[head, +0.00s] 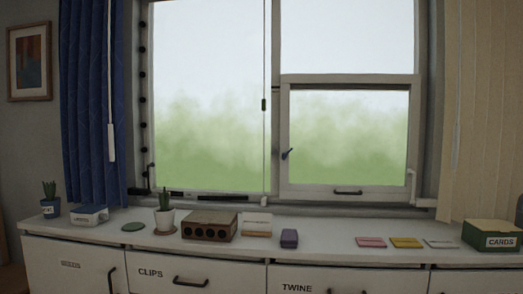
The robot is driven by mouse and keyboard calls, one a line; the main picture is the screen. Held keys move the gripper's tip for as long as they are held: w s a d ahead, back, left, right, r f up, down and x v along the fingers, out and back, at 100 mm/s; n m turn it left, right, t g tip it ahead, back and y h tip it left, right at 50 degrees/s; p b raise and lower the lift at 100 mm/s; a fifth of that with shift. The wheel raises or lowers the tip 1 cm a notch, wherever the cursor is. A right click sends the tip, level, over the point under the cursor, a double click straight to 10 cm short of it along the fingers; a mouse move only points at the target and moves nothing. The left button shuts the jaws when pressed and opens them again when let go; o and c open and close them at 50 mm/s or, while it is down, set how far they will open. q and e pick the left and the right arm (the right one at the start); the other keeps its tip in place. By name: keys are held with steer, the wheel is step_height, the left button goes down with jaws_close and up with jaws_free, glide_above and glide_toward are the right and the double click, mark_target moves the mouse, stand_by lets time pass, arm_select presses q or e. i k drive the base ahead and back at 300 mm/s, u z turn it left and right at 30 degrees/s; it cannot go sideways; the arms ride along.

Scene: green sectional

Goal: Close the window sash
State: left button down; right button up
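The window sash (350,79) is a pale framed pane in the lower right part of the window. Neither of my grippers is in the head view.
A white counter (330,234) with labelled drawers runs below the window. A blue curtain (88,110) hangs at left.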

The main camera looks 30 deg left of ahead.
mark_target(288, 191)
steer(key=u, duration=0.85)
steer(key=i, duration=0.55)
steer(key=u, duration=0.05)
